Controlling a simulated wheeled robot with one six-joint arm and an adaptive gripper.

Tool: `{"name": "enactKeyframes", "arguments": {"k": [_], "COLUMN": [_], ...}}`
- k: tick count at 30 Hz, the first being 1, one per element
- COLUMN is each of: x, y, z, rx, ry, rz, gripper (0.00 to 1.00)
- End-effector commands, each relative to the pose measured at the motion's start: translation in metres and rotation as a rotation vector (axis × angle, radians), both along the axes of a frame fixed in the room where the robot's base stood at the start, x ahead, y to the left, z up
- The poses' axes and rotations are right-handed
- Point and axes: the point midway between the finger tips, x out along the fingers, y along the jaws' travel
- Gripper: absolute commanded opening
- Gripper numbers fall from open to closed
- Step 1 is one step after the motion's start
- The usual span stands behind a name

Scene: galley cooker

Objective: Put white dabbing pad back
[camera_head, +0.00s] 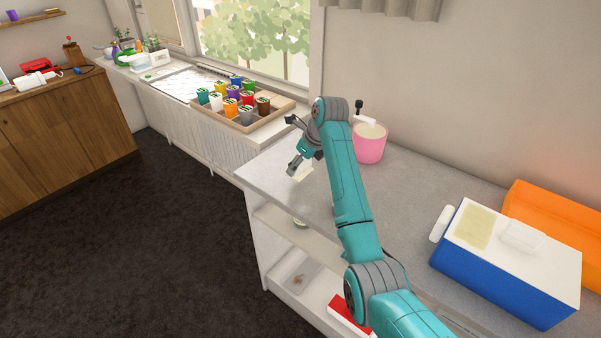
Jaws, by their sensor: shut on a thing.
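My gripper (294,167) is low over the near left end of the grey countertop, left of the pink pot. It is shut on a small, pale, flat thing that looks like the white dabbing pad (305,173). The pad shows just beside the fingers, at or close to the counter surface; I cannot tell whether it touches it. My wrist and fingers hide part of it.
The pink pot (369,146) stands behind my arm. A wooden tray (246,127) of colourful cups sits on the window ledge. A blue cooler (507,275) and an orange case (556,228) stand at right. Open shelves (291,238) lie below the counter.

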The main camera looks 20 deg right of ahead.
Motion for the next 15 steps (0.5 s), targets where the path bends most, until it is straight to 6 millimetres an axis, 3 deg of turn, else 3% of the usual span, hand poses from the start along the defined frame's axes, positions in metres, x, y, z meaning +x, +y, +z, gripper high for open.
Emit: {"name": "enactKeyframes", "arguments": {"k": [6,15], "x": [-0.001,0.0], "y": [0.0,0.0], "z": [-0.032,-0.035], "rx": [0.0,0.0], "ry": [0.002,0.0], "rz": [-0.001,0.0], "gripper": [0.48,0.48]}}
